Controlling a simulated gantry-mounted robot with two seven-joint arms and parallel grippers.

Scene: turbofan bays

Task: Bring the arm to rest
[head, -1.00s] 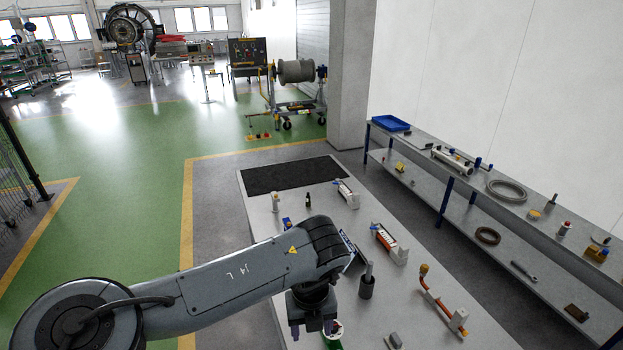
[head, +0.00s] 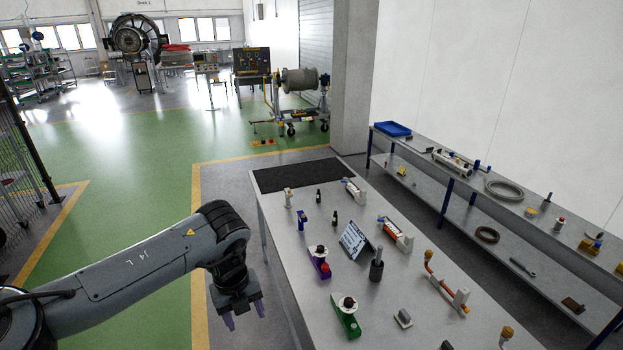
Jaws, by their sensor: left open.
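My left arm comes in from the lower left of the head view. Its gripper (head: 246,318) hangs over the floor just left of the table (head: 300,265), with its two purple-grey fingers pointing down and apart. Nothing is between the fingers, and the gripper is clear of the table's left edge. My right gripper is not in view.
On the table are a green-based part (head: 345,318), a purple-based part (head: 319,263), a tablet-like panel (head: 354,240), a dark cylinder (head: 376,268) and an orange pipe (head: 440,288). A shelf (head: 505,195) stands along the right wall. Green floor (head: 130,180) at left is open.

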